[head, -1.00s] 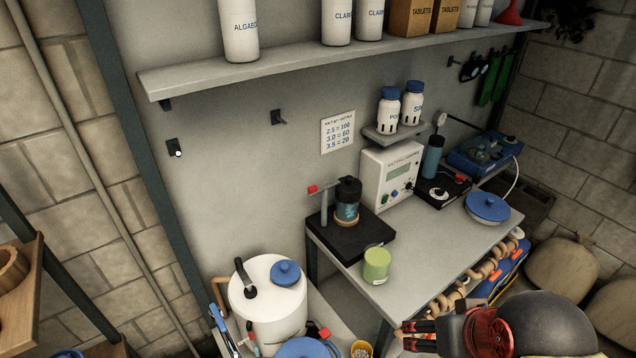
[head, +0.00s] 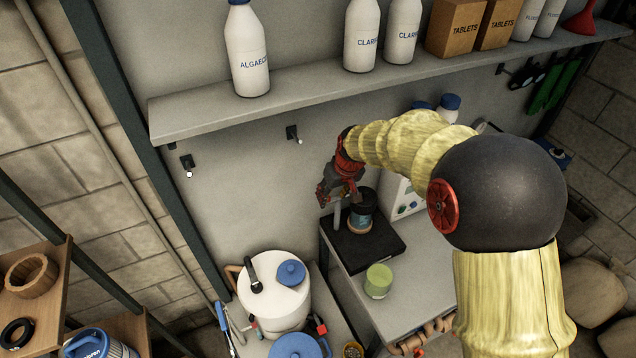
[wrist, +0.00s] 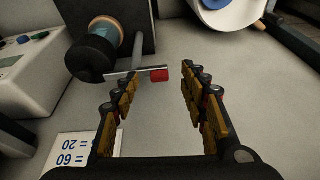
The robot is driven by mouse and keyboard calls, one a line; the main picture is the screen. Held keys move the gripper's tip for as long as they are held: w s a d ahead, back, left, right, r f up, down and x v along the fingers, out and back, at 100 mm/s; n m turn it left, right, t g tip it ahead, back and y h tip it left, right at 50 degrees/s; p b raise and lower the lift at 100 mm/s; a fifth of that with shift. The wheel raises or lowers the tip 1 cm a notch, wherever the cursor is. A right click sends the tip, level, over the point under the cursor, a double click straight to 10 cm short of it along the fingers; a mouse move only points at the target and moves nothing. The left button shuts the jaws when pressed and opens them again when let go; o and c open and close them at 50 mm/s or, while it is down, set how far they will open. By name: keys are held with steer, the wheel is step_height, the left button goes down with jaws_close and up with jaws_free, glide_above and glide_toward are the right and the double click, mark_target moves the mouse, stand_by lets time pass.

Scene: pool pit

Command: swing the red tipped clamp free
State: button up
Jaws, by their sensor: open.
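The clamp's red tip (wrist: 159,75) shows in the wrist view at the end of a thin metal bar (wrist: 125,74). The bar runs across the black cap (wrist: 90,60) of a blue-banded jar, beside a grey post. In the head view the jar (head: 360,213) and post (head: 338,216) stand upright on a black base (head: 372,250); my gripper hides the red tip there. My gripper (head: 330,192) is open and empty, over the post. In the wrist view the red tip appears between my gripper's fingertips (wrist: 157,82); contact cannot be told.
A green cup (head: 378,281) stands in front of the base. A white meter (wrist: 30,75) stands beside the jar. A white drum (head: 272,297) with a blue lid is at lower left. A shelf of bottles (head: 250,104) hangs above. Bare wall lies left of my gripper.

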mark_target(338, 196)
steer(key=shift+n+t, duration=0.3)
steer(key=shift+n, duration=0.1)
steer(key=w+f, duration=0.1)
steer(key=w+a+f, duration=0.1)
steer(key=w+f, duration=0.2)
steer(key=f, duration=0.1)
steer(key=shift+w+a+f+p, duration=0.2)
steer(key=shift+a+p, duration=0.1)
steer(key=shift+c, duration=0.5)
jaws_close()
